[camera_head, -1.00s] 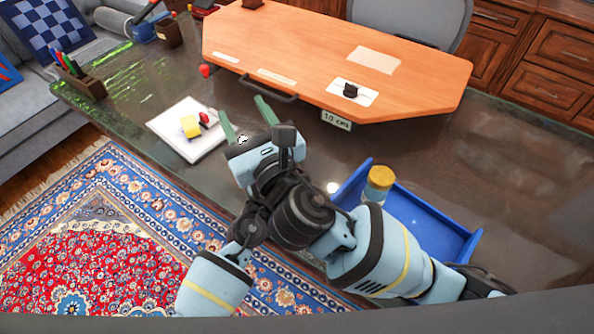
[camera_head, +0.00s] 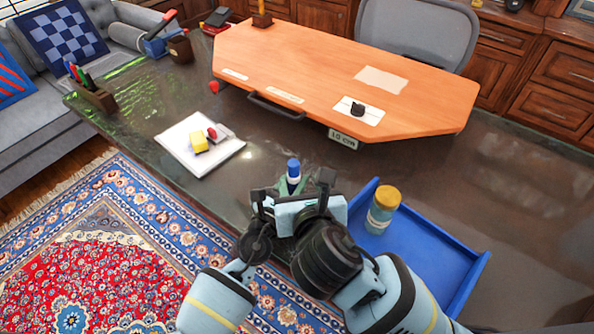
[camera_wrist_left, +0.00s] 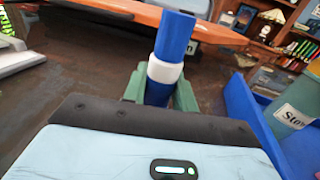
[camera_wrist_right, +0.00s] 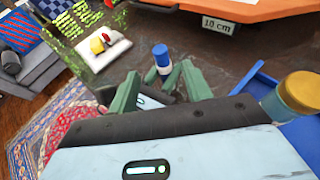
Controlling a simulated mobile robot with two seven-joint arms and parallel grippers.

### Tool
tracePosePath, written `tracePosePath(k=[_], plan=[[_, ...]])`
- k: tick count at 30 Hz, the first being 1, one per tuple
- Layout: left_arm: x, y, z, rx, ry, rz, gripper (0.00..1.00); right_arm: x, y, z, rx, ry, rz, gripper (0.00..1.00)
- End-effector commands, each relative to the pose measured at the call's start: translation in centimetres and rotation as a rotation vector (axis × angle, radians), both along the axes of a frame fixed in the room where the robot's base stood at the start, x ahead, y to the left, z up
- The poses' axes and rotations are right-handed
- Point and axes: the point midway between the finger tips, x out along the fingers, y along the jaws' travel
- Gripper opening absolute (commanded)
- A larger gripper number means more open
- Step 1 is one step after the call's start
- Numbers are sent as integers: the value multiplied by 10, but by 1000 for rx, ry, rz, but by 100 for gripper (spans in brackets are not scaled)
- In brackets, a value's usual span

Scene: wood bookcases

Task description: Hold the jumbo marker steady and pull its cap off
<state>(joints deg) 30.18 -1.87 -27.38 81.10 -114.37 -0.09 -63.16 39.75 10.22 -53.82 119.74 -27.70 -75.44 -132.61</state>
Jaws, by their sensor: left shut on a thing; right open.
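The jumbo marker (camera_head: 293,172) stands about upright over the desk, with a blue cap end, a white band and a blue lower part. In the left wrist view the marker (camera_wrist_left: 172,48) rises from between the green fingers of my left gripper (camera_wrist_left: 160,88), which is shut on its lower part. In the right wrist view my right gripper (camera_wrist_right: 158,80) is open, its green fingers spread to either side of the marker (camera_wrist_right: 162,58) in the picture. I cannot tell whether they touch it. In the head view the two grippers overlap, and the marker's lower end is hidden.
A blue tray (camera_head: 462,290) holding a yellow-lidded jar (camera_head: 381,212) stands close to the right. A white pad (camera_head: 175,146) with a yellow block (camera_head: 199,142) lies left. An orange board (camera_head: 300,62) with a handle fills the back. The dark desk between is clear.

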Motion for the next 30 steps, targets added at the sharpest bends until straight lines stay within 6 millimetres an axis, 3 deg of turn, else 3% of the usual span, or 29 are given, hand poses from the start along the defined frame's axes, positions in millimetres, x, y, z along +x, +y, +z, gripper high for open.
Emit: tracePosePath(k=[15,21,30], plan=[[0,0,0,0,0,0,0,75,11,-31,1,0,-1,49],[0,0,0,0,0,0,0,91,14,-38,0,-1,-1,49],[0,0,0,0,0,0,0,95,14,-40,1,-1,0,49]])
